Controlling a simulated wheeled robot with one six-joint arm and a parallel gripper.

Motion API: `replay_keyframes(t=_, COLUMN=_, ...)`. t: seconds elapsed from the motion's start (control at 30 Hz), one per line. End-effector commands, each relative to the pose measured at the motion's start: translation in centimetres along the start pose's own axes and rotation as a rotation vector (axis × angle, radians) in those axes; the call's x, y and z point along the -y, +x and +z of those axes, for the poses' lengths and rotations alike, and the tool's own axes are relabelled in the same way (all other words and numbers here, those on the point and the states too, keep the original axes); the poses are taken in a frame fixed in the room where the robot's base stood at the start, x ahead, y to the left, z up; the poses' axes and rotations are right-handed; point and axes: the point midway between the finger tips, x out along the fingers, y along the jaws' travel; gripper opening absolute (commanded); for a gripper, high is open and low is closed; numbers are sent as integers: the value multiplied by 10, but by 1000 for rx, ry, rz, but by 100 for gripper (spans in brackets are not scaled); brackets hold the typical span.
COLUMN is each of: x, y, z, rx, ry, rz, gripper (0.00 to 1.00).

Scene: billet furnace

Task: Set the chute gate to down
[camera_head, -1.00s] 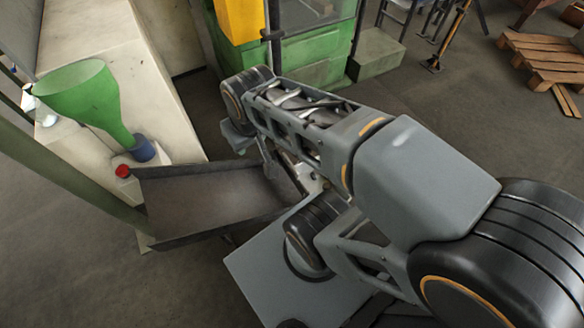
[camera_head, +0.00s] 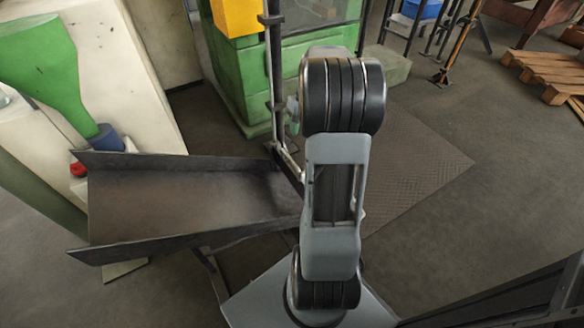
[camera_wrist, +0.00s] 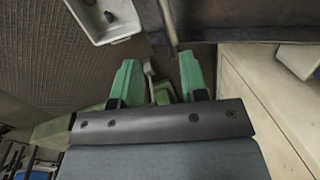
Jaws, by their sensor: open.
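The chute (camera_head: 190,200) is a dark metal trough at the left in the head view, its right end beside a thin upright post (camera_head: 275,75). Dark metal, perhaps the chute, also shows at the top of the wrist view. My gripper (camera_wrist: 160,78) shows two green fingers, apart, in the wrist view. A thin grey lever-like piece (camera_wrist: 150,80) shows between them; I cannot tell whether it is the gate's handle or how near it is. In the head view my arm hides most of my gripper. The gate's position cannot be made out.
A green funnel (camera_head: 45,75) and a red knob (camera_head: 78,169) are by the chute's left end. A green machine (camera_head: 235,75) stands behind. A white tray (camera_wrist: 103,18) is at the wrist view's top left. Pallets (camera_head: 550,75) lie at the far right. Floor between is clear.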

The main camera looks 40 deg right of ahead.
Motion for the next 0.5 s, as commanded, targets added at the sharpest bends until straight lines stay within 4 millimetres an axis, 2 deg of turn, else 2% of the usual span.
replay_keyframes(t=0.03, x=4, y=-16, z=-6, rx=-17, ry=-47, rz=-4, gripper=40)
replay_keyframes(t=0.17, x=7, y=-13, z=-3, rx=-1, ry=-117, rz=-19, gripper=40)
replay_keyframes(t=0.27, x=7, y=-3, z=-2, rx=2, ry=-133, rz=-20, gripper=40)
replay_keyframes(t=0.5, x=8, y=43, z=-2, rx=2, ry=-132, rz=-19, gripper=40)
